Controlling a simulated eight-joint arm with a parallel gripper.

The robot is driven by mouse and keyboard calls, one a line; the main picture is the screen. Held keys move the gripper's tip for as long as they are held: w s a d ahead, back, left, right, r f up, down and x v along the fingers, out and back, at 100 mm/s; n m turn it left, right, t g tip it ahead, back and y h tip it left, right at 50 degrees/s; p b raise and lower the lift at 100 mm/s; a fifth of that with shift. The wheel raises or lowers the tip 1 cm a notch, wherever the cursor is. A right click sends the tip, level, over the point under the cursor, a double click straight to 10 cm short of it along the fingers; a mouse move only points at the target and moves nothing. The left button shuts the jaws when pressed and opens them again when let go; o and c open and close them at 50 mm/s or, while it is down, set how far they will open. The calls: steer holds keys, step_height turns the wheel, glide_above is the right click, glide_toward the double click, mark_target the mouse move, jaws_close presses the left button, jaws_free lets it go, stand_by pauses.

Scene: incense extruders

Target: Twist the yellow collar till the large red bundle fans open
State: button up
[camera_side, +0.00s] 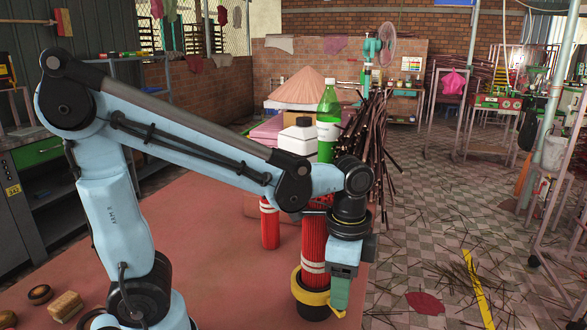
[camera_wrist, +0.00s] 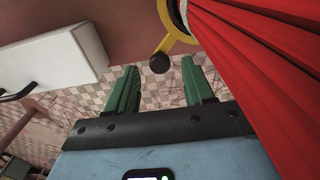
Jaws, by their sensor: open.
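The large red bundle (camera_side: 313,255) stands upright on the red table, its sticks close together, with pale bands around it. The yellow collar (camera_side: 307,297) rings its lower part above a dark base (camera_side: 313,312). My gripper (camera_side: 340,296) points down just right of the collar. In the wrist view, the red bundle (camera_wrist: 265,60) fills the right side. The collar (camera_wrist: 180,38) has a short arm ending in a dark knob (camera_wrist: 159,63). My gripper (camera_wrist: 160,68) is open and the knob appears in the gap between its green fingertips. I cannot tell whether they touch it.
A smaller red bundle (camera_side: 270,224) stands left of the large one. Behind are a white container (camera_side: 297,140), a green bottle (camera_side: 328,122) and dark sticks (camera_side: 370,145). The table (camera_side: 215,260) is bare at front middle; its right edge is close to my gripper.

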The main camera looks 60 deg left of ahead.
steer(key=shift+f, duration=0.7)
jaws_close()
